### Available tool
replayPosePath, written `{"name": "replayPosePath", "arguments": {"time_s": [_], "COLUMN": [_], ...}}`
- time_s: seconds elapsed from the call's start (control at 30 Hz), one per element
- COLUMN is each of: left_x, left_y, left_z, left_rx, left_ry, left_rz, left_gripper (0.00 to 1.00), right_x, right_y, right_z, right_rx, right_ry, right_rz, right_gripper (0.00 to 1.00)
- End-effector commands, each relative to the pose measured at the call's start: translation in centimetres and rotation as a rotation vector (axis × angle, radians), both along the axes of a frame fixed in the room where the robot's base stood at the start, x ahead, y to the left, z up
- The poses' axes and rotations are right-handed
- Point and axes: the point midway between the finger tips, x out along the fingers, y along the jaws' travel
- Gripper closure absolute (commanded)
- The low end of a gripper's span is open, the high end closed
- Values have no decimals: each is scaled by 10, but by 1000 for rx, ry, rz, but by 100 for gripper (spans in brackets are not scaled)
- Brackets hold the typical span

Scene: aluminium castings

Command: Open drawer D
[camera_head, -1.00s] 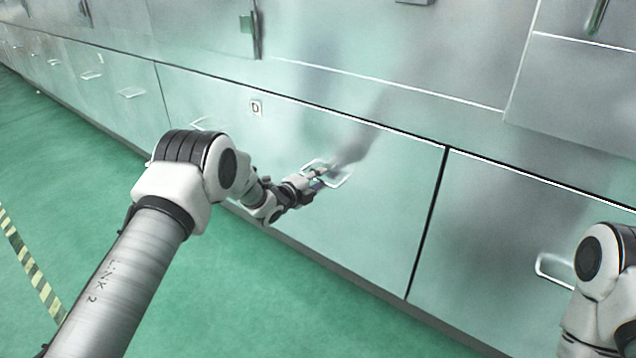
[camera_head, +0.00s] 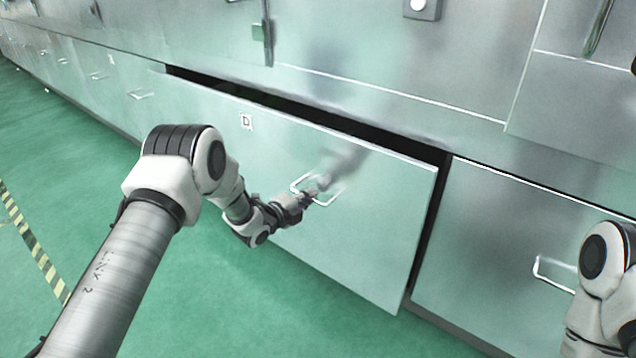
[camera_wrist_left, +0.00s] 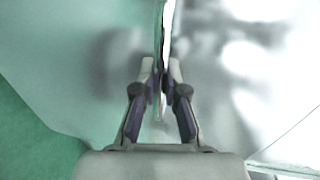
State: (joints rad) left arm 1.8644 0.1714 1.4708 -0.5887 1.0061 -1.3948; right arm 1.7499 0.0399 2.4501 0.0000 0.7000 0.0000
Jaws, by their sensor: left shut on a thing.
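Drawer D (camera_head: 375,215) is a wide metal front with a small D label (camera_head: 246,121) at its upper left. It stands out from the cabinet, with a dark gap along its top and right edges. Its pale loop handle (camera_head: 326,201) is near the middle of the front. My left gripper (camera_head: 308,197) is shut on the handle. In the left wrist view the fingers (camera_wrist_left: 161,82) close around a thin upright bar of the handle. My right arm shows at the lower right, but its gripper is out of view.
A neighbouring drawer with a white handle (camera_head: 552,270) is shut at the right. More drawers with handles (camera_head: 141,95) run off to the left. The green floor (camera_head: 90,170) in front is clear, with a striped tape line (camera_head: 35,245) at the left.

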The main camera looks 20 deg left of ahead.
Motion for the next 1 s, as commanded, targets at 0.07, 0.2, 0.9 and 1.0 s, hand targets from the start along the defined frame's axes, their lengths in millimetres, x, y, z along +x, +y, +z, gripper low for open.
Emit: {"name": "replayPosePath", "arguments": {"time_s": [0.07, 0.2, 0.9, 1.0], "left_x": [-21, -57, -209, -217], "left_y": [8, 21, 75, 78], "left_z": [6, 6, 2, 1], "left_rx": [-2, -3, -2, -1], "left_ry": [10, 11, 6, 4], "left_rz": [2, 3, 2, -1], "left_gripper": [100, 100, 100, 100], "right_x": [0, 0, 0, 0], "right_y": [0, 0, 0, 0], "right_z": [21, 43, 128, 132], "right_rx": [0, 0, 0, 0], "right_ry": [0, 0, 0, 0], "right_rz": [0, 0, 0, 0], "right_gripper": [60, 60, 60, 60]}}
